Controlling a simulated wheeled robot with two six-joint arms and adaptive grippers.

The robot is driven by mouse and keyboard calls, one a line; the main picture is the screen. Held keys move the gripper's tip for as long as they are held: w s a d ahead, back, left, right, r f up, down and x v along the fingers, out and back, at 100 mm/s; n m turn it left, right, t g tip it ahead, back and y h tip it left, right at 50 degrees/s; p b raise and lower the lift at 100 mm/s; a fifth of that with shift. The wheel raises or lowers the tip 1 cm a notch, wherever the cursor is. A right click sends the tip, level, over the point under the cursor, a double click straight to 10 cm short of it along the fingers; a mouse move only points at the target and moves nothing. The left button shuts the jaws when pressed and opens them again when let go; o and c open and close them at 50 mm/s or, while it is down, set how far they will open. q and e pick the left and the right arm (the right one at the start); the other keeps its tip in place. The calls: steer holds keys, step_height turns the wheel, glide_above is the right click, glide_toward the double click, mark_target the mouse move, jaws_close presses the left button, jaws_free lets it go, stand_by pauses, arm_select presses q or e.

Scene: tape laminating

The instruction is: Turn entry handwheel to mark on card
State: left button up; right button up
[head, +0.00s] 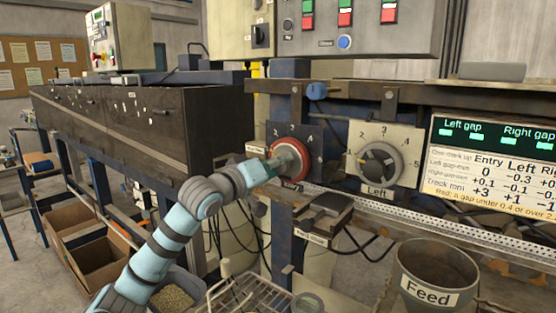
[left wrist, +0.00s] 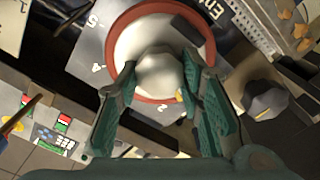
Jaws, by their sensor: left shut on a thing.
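The entry handwheel (head: 301,152) has a red rim and sits on a dark numbered plate (head: 315,137). In the left wrist view the handwheel (left wrist: 122,31) shows a white face and a grey central hub (left wrist: 160,75). My left gripper (head: 280,163) is at the handwheel, and in the left wrist view its green fingers (left wrist: 186,88) are closed around the hub. The gripper hides part of the wheel in the head view. My right gripper is not in view.
The Left handwheel (head: 379,166) is grey on a pale plate, right of the entry one. A Feed bin (head: 440,270) stands at the lower right. A small dark bracket (head: 325,212) juts out below the wheels. A wire basket (head: 245,292) is below.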

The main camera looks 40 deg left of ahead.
arm_select(q)
steer(key=shift+d+m+p, duration=0.15)
steer(key=shift+m+p, duration=5.5)
steer(key=shift+m, duration=0.75)
steer(key=o, duration=1.2)
steer(key=shift+c, duration=0.2)
